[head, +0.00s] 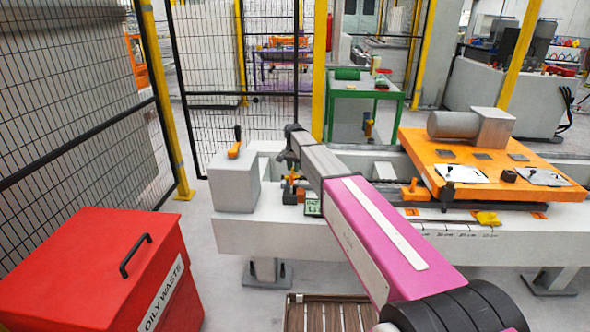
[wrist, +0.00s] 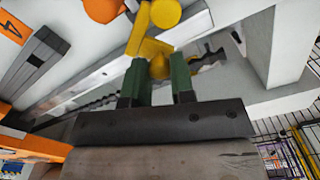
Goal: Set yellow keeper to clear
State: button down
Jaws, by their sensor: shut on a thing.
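The yellow keeper (wrist: 149,48) shows in the wrist view as a yellow bar with a round yellow end, beside the pale beam. My gripper (wrist: 159,68) has two green fingers, shut on the keeper's near end. In the head view my gripper (head: 291,192) is low at the left end of the white gantry beam (head: 240,232). My wrist and arm hide most of the keeper there.
A grey block (head: 235,182) with an orange-handled lever (head: 236,145) stands left of my gripper. An orange carriage plate (head: 480,160) is to the right on the beam, with a yellow cloth-like item (head: 488,218) in front. A red oily-waste bin (head: 95,270) stands front left.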

jog(key=shift+w+a+n, duration=0.1)
jog(key=shift+a+n, duration=0.65)
jog(key=shift+n, duration=1.4)
jog(key=shift+w+a+n, duration=0.1)
jog(key=shift+a+n, duration=0.7)
jog(key=shift+n, duration=1.3)
jog(key=shift+w+a+n, duration=0.1)
jog(key=shift+a+n, duration=0.65)
jog(key=shift+n, duration=1.4)
jog(key=shift+s, duration=0.1)
jog(key=c, duration=1)
grip_release()
jog(key=shift+o, duration=0.2)
jog(key=shift+r, duration=0.15)
notch_tip(320, 180, up, 10)
jog(key=shift+r, duration=0.25)
